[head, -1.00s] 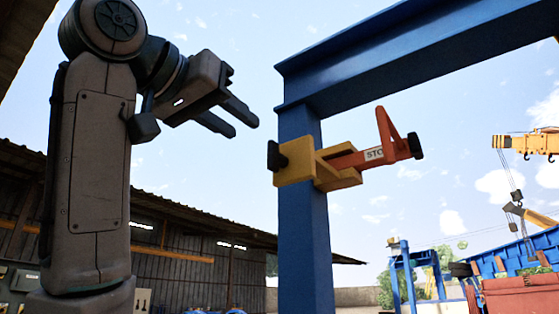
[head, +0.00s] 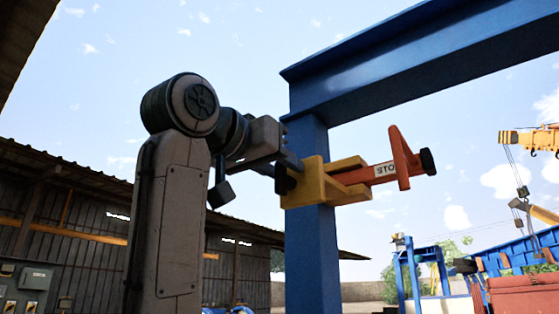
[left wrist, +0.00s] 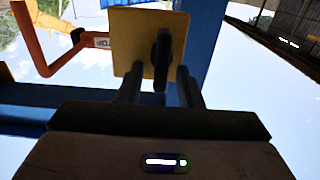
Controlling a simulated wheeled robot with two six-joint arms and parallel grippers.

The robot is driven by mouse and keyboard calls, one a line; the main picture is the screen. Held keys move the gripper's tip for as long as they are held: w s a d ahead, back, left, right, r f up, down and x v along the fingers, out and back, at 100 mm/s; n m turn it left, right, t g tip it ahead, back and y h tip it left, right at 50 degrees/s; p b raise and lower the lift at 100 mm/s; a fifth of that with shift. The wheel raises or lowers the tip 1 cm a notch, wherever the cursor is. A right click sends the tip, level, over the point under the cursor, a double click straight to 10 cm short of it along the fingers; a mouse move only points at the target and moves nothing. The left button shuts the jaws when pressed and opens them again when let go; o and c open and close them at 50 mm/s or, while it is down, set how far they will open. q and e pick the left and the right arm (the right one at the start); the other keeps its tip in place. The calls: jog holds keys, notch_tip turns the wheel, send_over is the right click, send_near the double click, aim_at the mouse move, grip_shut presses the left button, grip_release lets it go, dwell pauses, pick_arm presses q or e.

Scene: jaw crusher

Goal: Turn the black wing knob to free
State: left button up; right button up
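The black wing knob (left wrist: 161,60) sits on the square face of a yellow clamp block (left wrist: 125,45). In the left wrist view it stands upright between the two dark fingers of my left gripper (left wrist: 159,72). The fingers are apart, with a gap visible on each side of the knob, so it is not gripped. In the head view the left gripper (head: 278,166) reaches the left side of the yellow block (head: 318,190). The knob is partly hidden there by the fingers. An orange arm (head: 385,168) with a STOP label extends right from the block. My right gripper is not in view.
The block is fixed on a blue steel post (head: 312,255) under a blue overhead beam (head: 420,50). A corrugated shed (head: 60,200) stands at the left. A yellow crane and blue machinery are far off at right. Open air surrounds the block.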

pick_arm(q)
grip_shut()
jog(key=shift+w+a+f+n+b, duration=0.1)
jog(key=shift+f+n+b, duration=0.05)
jog(key=shift+n+b, duration=0.65)
jog(key=n+b, duration=0.2)
jog(key=n, duration=0.3)
jog(key=a+f+n+b, duration=0.1)
jog(key=n+b, duration=0.2)
jog(key=n, duration=0.2)
jog(key=w+n+b, duration=0.1)
jog(key=n+b, duration=0.2)
jog(key=n, duration=0.3)
jog(key=shift+a+f, duration=0.2)
jog(key=shift+f, duration=0.2)
jog(key=shift+n, duration=0.3)
